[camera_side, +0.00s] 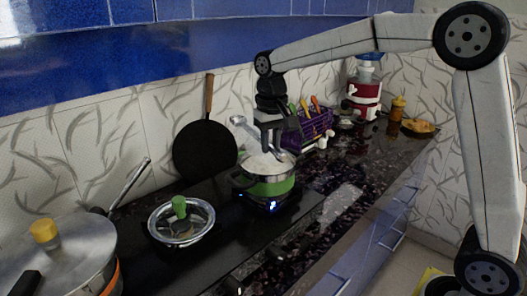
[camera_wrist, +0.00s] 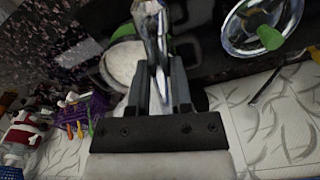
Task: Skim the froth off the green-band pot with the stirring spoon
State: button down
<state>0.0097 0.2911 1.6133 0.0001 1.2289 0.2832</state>
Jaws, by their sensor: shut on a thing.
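The green-band pot (camera_side: 270,188) stands on a dark cooktop in the side view, with pale froth (camera_side: 258,164) in its open top. In the wrist view the froth (camera_wrist: 123,63) is left of the fingers, and a bit of the green band shows above it. My gripper (camera_side: 271,150) points down over the pot. In the wrist view its fingers (camera_wrist: 161,80) are shut on the shiny metal stirring spoon (camera_wrist: 153,35). I cannot tell whether the spoon touches the froth. A silver rounded piece (camera_side: 238,120) shows left of my gripper; I cannot tell if it belongs to the spoon.
A steel pan with a green-knobbed glass lid (camera_side: 181,221) is left of the pot. A large lidded pot (camera_side: 65,262) stands front left. A black pan (camera_side: 205,150) leans on the wall. A purple rack (camera_side: 308,130) is behind right. Some counter right of the pot is clear.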

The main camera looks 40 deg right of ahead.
jog(key=s+d+n, duration=0.2)
jog(key=s+d, duration=0.6)
jog(key=d, duration=0.5)
jog(key=s+d+n, duration=0.1)
jog(key=s+d, duration=0.7)
jog(key=d, duration=0.5)
notch_tip(320, 180, down, 18)
jog(key=shift+r, duration=0.2)
jog(key=shift+w+d+f, duration=1.2)
jog(key=shift+w+f, duration=0.25)
jog(key=shift+w, duration=0.35)
jog(key=shift+w+d+f, duration=1.15)
jog(key=shift+w+f, duration=0.3)
jog(key=shift+w, duration=0.35)
jog(key=shift+w+d+f, duration=1.2)
jog(key=shift+w+f, duration=0.25)
jog(key=shift+w, duration=0.35)
